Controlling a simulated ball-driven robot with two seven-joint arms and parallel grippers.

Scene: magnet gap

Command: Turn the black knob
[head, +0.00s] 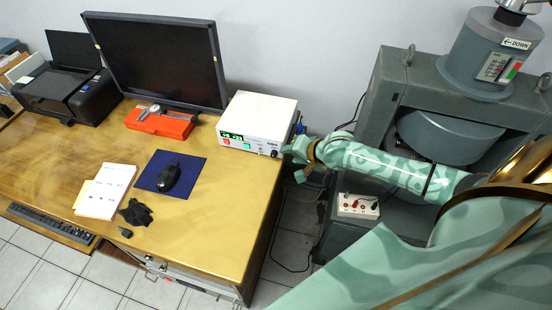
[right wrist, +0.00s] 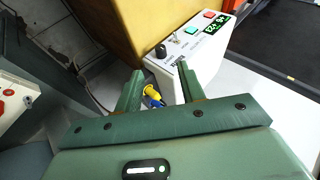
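The black knob (right wrist: 161,51) is on the front panel of a white power supply (head: 262,112), at the end nearest my right arm. In the head view the knob (head: 274,153) is small and close to my right gripper (head: 296,152). In the right wrist view my right gripper (right wrist: 160,70) is open, its two green fingers apart with nothing held between them. The knob shows just beyond the fingertips, between their lines, and looks untouched. The panel has a lit green display (right wrist: 216,24), a red button and a green button. My left gripper is not in view.
The supply stands at the right edge of a wooden desk (head: 215,200). Yellow and blue plugs (right wrist: 153,96) show beyond the fingers. A monitor (head: 155,60), a red case (head: 160,122) and a mouse on a blue mat (head: 190,172) are left. A large grey magnet (head: 385,85) stands right.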

